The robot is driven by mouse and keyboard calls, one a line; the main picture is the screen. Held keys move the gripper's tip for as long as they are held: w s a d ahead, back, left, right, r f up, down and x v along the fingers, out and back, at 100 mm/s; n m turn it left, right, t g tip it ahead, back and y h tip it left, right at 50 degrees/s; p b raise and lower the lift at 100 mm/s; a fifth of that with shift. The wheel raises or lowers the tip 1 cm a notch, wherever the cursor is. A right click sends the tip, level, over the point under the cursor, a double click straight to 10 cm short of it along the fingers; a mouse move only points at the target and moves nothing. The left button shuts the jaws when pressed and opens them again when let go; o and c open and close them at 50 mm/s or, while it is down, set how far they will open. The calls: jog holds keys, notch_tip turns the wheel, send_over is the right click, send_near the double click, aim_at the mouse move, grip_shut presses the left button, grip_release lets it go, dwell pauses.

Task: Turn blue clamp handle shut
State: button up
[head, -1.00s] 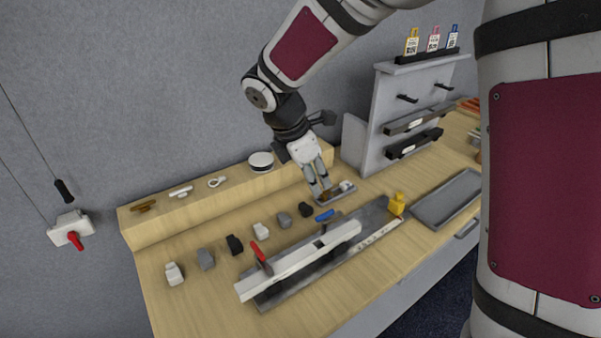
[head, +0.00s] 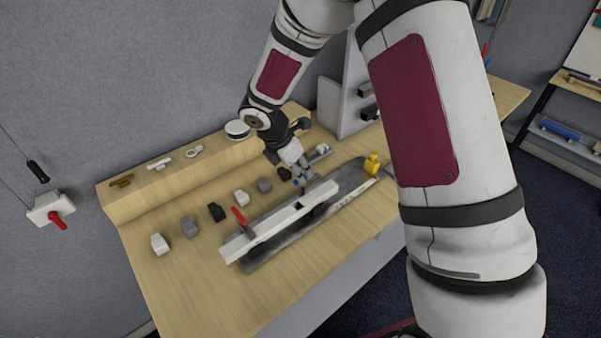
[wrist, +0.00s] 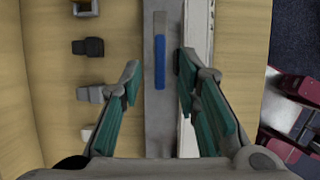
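The blue clamp handle (wrist: 160,62) lies lengthwise along a grey strip in the wrist view. In the head view it is mostly hidden by my gripper (head: 299,183). In the wrist view my gripper (wrist: 157,76) is open, with one green-padded finger on each side of the handle's line. Nothing is held between the fingers. I cannot tell how high the fingertips are above the handle. The clamp stands by a long white bar (head: 285,217) on a dark grey base plate (head: 262,262).
A red handle (head: 240,218) stands up at the bar's left end. Several small grey, black and white blocks (head: 217,212) line the table behind the bar. A yellow piece (head: 372,163) sits at the base's right end. The table front left is clear.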

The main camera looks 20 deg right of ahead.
jog(key=shift+x, duration=1)
grip_shut()
